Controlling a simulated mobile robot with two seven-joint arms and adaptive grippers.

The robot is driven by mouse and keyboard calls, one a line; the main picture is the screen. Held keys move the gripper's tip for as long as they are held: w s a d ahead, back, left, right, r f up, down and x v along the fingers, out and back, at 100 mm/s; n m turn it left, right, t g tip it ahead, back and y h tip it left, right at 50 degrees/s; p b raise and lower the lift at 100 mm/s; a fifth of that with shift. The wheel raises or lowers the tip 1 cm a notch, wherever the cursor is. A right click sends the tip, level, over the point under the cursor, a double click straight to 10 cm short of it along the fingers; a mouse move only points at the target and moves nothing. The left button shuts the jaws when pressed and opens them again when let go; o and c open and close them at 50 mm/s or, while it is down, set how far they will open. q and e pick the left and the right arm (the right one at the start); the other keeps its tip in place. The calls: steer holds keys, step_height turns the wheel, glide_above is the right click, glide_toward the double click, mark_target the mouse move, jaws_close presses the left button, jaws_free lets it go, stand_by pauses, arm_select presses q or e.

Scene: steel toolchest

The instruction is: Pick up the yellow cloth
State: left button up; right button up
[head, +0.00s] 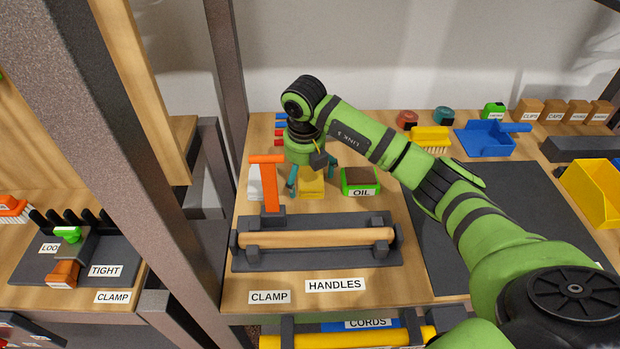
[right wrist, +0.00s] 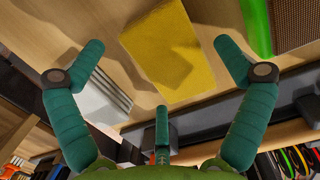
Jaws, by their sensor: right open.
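The yellow cloth (head: 311,188) is a small folded block lying on the wooden bench top, left of the box labelled OIL. It also shows in the right wrist view (right wrist: 167,50), flat on the wood between my fingers. My right gripper (head: 310,185) points down just above the cloth, its teal fingers spread and empty. In the right wrist view my right gripper (right wrist: 155,75) has a finger at each side of the cloth and a third finger below it, apart from it. Part of the cloth is hidden by the gripper in the head view. My left gripper is not in view.
The green OIL box (head: 361,182) stands close to the right of the cloth. A white item (head: 256,183) and an orange clamp (head: 269,180) stand to the left. The wooden handle on its dark rack (head: 316,238) lies in front. A dark mat (head: 510,220) lies to the right.

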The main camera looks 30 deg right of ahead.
steer(key=shift+f, duration=0.3)
steer(key=c, duration=1)
steer(key=shift+c, duration=0.2)
steer(key=shift+r, duration=0.1)
